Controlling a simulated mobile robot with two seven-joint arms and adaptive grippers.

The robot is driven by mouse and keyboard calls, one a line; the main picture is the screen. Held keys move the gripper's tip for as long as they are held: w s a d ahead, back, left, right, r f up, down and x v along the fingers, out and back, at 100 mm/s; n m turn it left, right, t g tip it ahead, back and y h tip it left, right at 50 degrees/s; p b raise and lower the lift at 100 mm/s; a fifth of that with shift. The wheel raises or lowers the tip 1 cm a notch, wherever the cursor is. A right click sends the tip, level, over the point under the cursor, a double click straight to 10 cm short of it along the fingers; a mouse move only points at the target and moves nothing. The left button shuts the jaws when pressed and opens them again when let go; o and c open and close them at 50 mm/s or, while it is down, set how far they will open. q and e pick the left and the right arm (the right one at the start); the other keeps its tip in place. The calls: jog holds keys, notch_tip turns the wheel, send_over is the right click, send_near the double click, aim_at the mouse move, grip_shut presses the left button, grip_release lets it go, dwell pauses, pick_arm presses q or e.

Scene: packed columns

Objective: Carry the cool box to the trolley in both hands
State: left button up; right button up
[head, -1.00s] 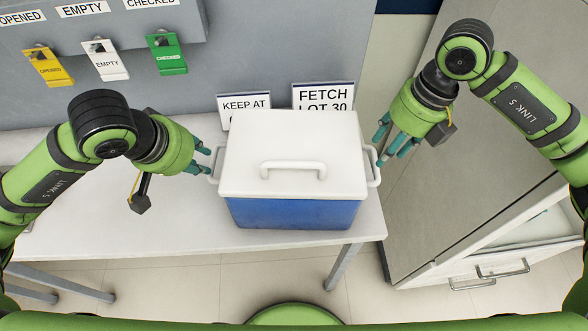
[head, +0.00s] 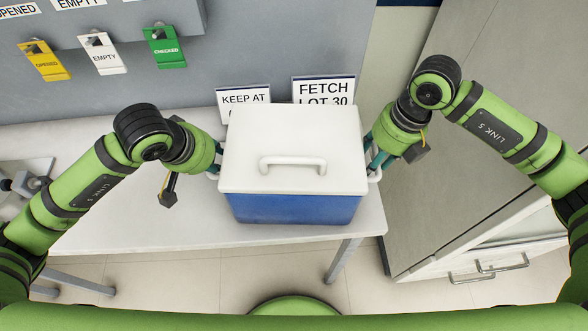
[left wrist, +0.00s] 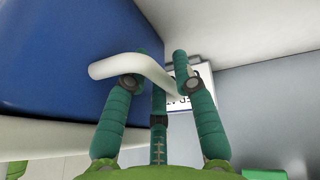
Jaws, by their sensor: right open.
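The cool box (head: 292,208) has a blue body and a white lid with a raised handle. It stands upright on the pale table, with a side handle at each end. My left gripper (head: 214,168) is at its left end. In the left wrist view, its fingers (left wrist: 160,60) stand apart around the white side handle (left wrist: 130,66), beside the blue wall; whether they grip it is unclear. My right gripper (head: 376,160) is open, its fingers at the right side handle (head: 375,174), partly hidden by the hand. I see no trolley.
Colored tags (head: 165,47) hang on the grey panel. A grey cabinet (head: 450,150) stands close on the right, with a white drawer unit (head: 490,262) below it.

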pick_arm(q)
jog(key=shift+c, duration=1.3)
pick_arm(e)
jog(key=shift+c, duration=1.2)
pick_arm(q)
grip_shut()
pick_arm(e)
grip_shut()
pick_arm(q)
jog(key=shift+r, duration=0.25)
pick_arm(e)
jog(key=shift+w+r, duration=0.1)
jog(key=shift+r, duration=0.1)
